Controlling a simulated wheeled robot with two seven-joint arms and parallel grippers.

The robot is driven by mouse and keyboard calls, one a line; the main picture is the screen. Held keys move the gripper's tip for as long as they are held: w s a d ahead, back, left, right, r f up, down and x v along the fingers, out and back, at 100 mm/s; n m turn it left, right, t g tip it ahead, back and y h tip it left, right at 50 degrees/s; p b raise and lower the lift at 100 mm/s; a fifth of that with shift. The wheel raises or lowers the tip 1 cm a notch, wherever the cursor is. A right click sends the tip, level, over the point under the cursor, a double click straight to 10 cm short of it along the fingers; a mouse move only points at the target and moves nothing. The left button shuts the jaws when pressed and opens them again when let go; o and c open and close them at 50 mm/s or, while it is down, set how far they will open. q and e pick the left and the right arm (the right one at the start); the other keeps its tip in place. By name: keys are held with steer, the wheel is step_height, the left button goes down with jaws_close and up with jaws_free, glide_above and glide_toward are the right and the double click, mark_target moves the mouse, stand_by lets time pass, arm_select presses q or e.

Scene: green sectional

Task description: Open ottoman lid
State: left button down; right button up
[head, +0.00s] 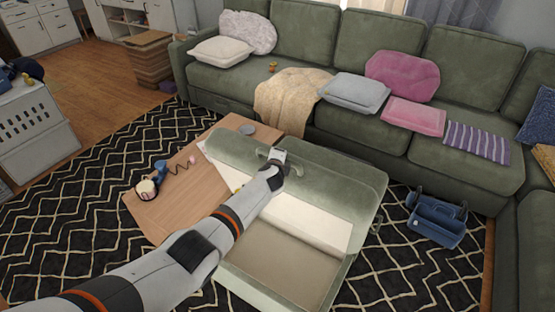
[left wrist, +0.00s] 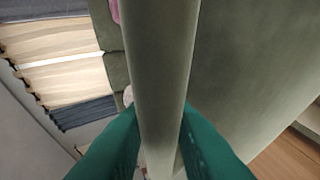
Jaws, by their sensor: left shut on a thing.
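The green ottoman (head: 353,268) stands in front of the sofa with its beige inside (head: 275,265) showing. Its padded green lid (head: 340,180) is raised at the far side of the box. My left arm reaches across the open box, and my left gripper (head: 278,158) is at the lid's upper edge. In the left wrist view my green fingers (left wrist: 160,150) are on both sides of the lid's edge (left wrist: 162,70), closed on it. The fingertips are partly hidden by the lid. My right gripper is in neither view.
A wooden coffee table (head: 175,200) with a blue corded thing (head: 160,170) on it stands close left of the ottoman. A green sectional sofa (head: 385,140) with cushions lies behind. A blue caddy (head: 437,218) sits on the patterned rug (head: 70,210) to the right.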

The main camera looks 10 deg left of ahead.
arm_select(q)
steer(key=c, duration=1.3)
jaws_free()
steer(key=shift+s+r+p, duration=0.25)
steer(key=shift+s+p, duration=0.15)
steer(key=shift+p, duration=0.05)
steer(key=p+v, duration=0.2)
steer(key=v, duration=0.1)
steer(key=shift+s+r, duration=0.15)
steer(key=shift+s, duration=0.1)
steer(key=v, duration=0.7)
steer(key=shift+s+p, duration=0.35)
steer(key=shift+p, duration=0.1)
